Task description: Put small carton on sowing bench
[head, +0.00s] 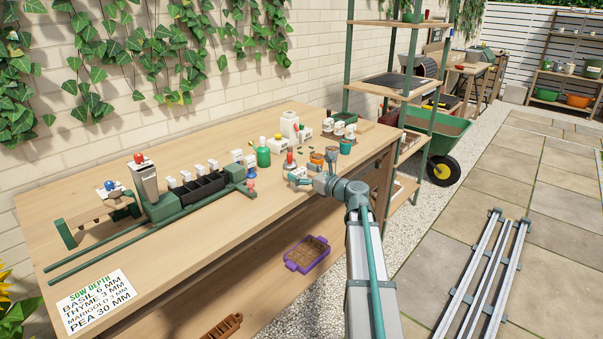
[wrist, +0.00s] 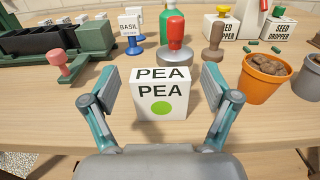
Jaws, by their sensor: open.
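A small white carton marked PEA with a green dot (wrist: 161,104) stands upright on the wooden bench (wrist: 268,128) in the wrist view. My gripper (wrist: 172,86) is open, with one finger on each side of the carton. Small gaps show between the carton and the fingers, and the gripper does not hold it. In the head view my gripper (head: 300,180) is low over the front part of the bench (head: 225,212), right of the centre. The carton is small and partly hidden by the gripper there.
A red-topped stamper (wrist: 175,48) stands just behind the carton. A terracotta pot of brown pellets (wrist: 264,78) is close on the right. A green stand with a pink knob (wrist: 68,63) is on the left. The bench's front left holds a SOW DEPTH card (head: 96,302).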

